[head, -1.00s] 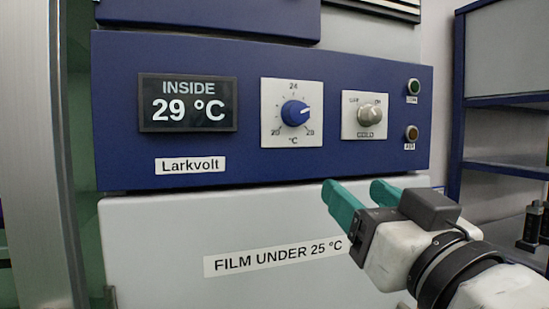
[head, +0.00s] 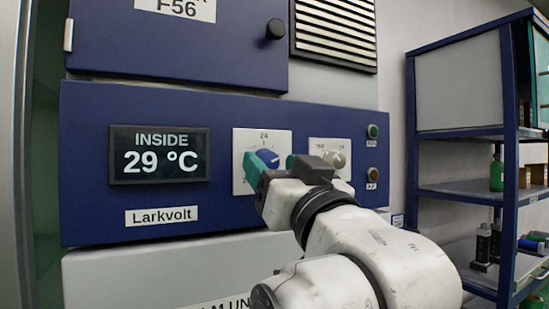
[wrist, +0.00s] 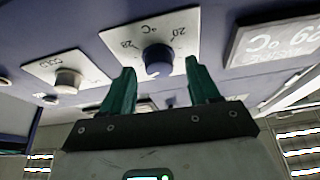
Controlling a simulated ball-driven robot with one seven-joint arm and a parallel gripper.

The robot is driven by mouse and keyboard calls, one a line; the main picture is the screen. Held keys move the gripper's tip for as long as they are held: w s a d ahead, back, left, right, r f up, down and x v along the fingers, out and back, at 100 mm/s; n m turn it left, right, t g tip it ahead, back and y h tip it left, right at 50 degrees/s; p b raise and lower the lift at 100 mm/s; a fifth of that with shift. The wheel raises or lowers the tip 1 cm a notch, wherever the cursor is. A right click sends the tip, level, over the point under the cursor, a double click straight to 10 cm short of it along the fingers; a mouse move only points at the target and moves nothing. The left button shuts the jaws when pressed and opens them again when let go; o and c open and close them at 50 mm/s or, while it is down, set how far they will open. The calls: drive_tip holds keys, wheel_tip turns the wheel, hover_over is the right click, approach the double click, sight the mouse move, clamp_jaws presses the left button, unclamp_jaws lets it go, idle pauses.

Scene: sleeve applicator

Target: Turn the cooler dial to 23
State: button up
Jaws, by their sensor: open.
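The blue cooler dial (head: 268,156) sits on a white scale plate in the blue panel. It also shows in the wrist view (wrist: 158,62), upside down. The plate's 24 is at the top; the lower numbers are partly hidden by my gripper in the head view. My gripper (head: 275,162) is open, with its teal fingers pointing at the panel, one on each side of the dial. In the wrist view the gripper (wrist: 159,68) has the dial between its fingertips; I cannot tell whether they touch it. The display (head: 160,154) reads INSIDE 29 °C.
A second, grey knob (head: 335,158) sits just right of the dial, partly behind my gripper. A green button (head: 373,131) and an amber one (head: 372,174) are farther right. A blue door with a black knob (head: 276,29) is above. A shelf rack (head: 470,135) stands at right.

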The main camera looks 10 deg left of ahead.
drive_tip(key=shift+w+a+r, duration=0.1)
drive_tip(key=shift+w+a, duration=0.1)
drive_tip(key=shift+w, duration=0.15)
drive_tip(key=shift+c, duration=0.2)
drive_tip(key=c, duration=1)
